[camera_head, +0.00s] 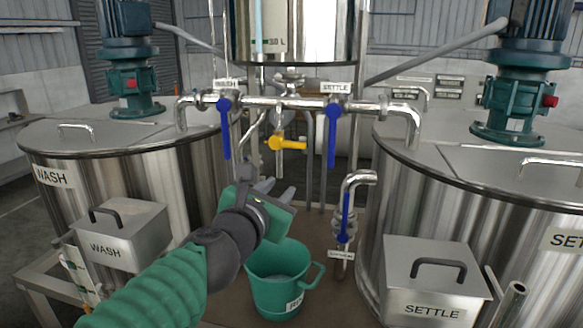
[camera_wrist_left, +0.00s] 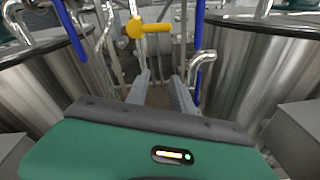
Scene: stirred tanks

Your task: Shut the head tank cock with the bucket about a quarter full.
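The head tank cock has a yellow handle (camera_head: 290,143) lying sideways, pointing right, above a short downward spout (camera_head: 279,165). The yellow handle (camera_wrist_left: 150,27) also shows at the top of the left wrist view. The green bucket (camera_head: 275,294) stands upright on the floor below, partly behind my left gripper. Pale liquid seems to show low inside it; the exact level and any falling stream are unclear. My left gripper (camera_head: 277,190) is below the cock and above the bucket, touching neither. Its fingers (camera_wrist_left: 162,76) are apart and empty. My right gripper is out of view.
The steel head tank (camera_head: 300,45) hangs above. Blue-handled WASH (camera_head: 225,128) and SETTLE (camera_head: 332,135) valves flank the cock on a horizontal pipe. Large WASH (camera_head: 100,150) and SETTLE (camera_head: 470,205) tanks stand either side. A blue-handled drain pipe (camera_head: 346,215) stands right of the bucket.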

